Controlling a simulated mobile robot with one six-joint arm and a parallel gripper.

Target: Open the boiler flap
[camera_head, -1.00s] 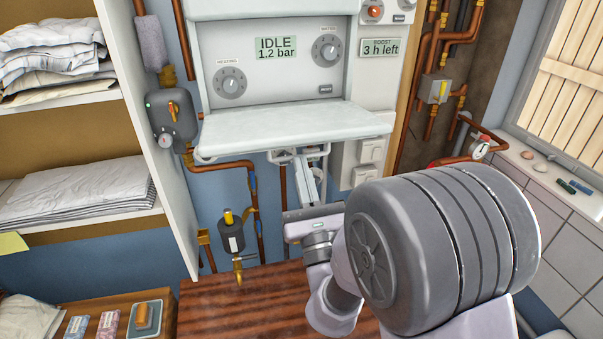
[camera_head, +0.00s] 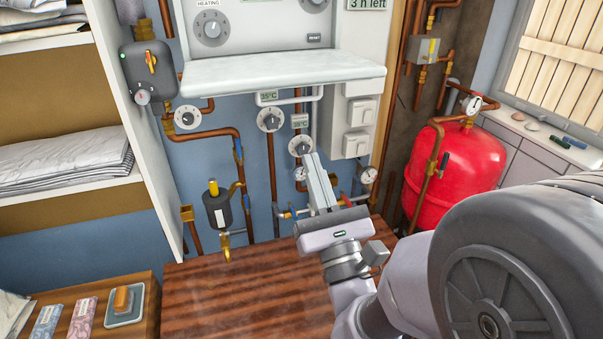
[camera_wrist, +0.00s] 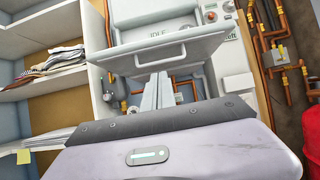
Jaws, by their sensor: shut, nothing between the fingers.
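The boiler (camera_head: 262,32) hangs on the blue wall, with knobs and a panel. Its white flap (camera_head: 285,70) is hinged down and sticks out level below the control panel, so the panel is uncovered. In the wrist view the flap (camera_wrist: 180,48) shows its outer face with a handle (camera_wrist: 161,58). My gripper (camera_head: 314,158) is shut and empty, below and in front of the flap, apart from it. In the wrist view my gripper's fingers (camera_wrist: 160,88) point up toward the flap, below its handle.
Pipes, valves and dials (camera_head: 270,120) fill the wall under the boiler, close behind my gripper. A red tank (camera_head: 455,170) stands at the right. A wooden worktop (camera_head: 245,300) lies below. White shelves (camera_head: 75,195) with linen stand at the left.

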